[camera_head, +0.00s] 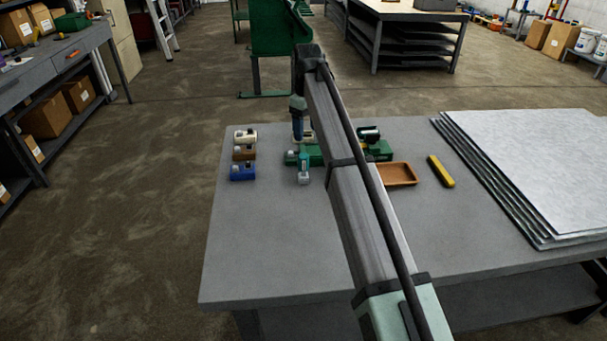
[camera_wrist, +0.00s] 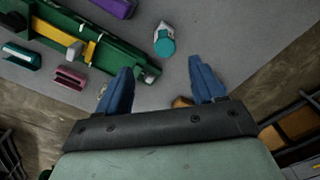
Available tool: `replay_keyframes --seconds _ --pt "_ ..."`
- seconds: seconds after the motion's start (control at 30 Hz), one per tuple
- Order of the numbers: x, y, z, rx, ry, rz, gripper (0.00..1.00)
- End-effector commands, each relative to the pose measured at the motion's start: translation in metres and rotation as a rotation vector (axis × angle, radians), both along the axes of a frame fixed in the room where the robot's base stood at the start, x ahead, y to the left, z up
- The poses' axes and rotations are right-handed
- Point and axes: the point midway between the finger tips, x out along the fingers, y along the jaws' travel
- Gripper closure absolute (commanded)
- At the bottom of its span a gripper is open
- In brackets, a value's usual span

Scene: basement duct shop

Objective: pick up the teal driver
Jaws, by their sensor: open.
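A teal piece with a light grey end, seemingly the teal driver (camera_head: 304,168), lies on the grey table just in front of the green holder (camera_head: 312,153). It also shows in the wrist view (camera_wrist: 164,44), at the top centre, beyond and between the two blue fingertips. My gripper (camera_head: 298,137) is over the table's left half, pointing down beside the holder. In the wrist view my gripper (camera_wrist: 161,66) is open, with nothing between its fingers. Another teal piece (camera_wrist: 21,56) shows at that view's left edge, beside the green holder (camera_wrist: 97,45).
White (camera_head: 245,136), brown (camera_head: 244,153) and blue (camera_head: 242,172) pieces stand in a row at left. An orange-brown tray (camera_head: 397,174), a yellow piece (camera_head: 441,171) and stacked sheets (camera_head: 540,165) lie right of my arm. The table's front left is clear. A pink piece (camera_wrist: 70,78) is beside the holder.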

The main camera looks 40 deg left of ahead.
Motion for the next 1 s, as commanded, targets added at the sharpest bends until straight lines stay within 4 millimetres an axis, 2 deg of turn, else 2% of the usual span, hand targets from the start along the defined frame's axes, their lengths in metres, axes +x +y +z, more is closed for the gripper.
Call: replay_keyframes --seconds 0.1,0.27,0.63,1.0 --pt "-0.007 0.006 -0.002 -0.001 0.005 0.018 0.32" --pt "-0.008 0.005 -0.015 -0.002 0.007 0.019 0.32" --pt "-0.007 0.005 -0.075 -0.002 0.006 0.017 0.32" --pt "-0.007 0.005 -0.099 -0.001 0.006 0.016 0.32"
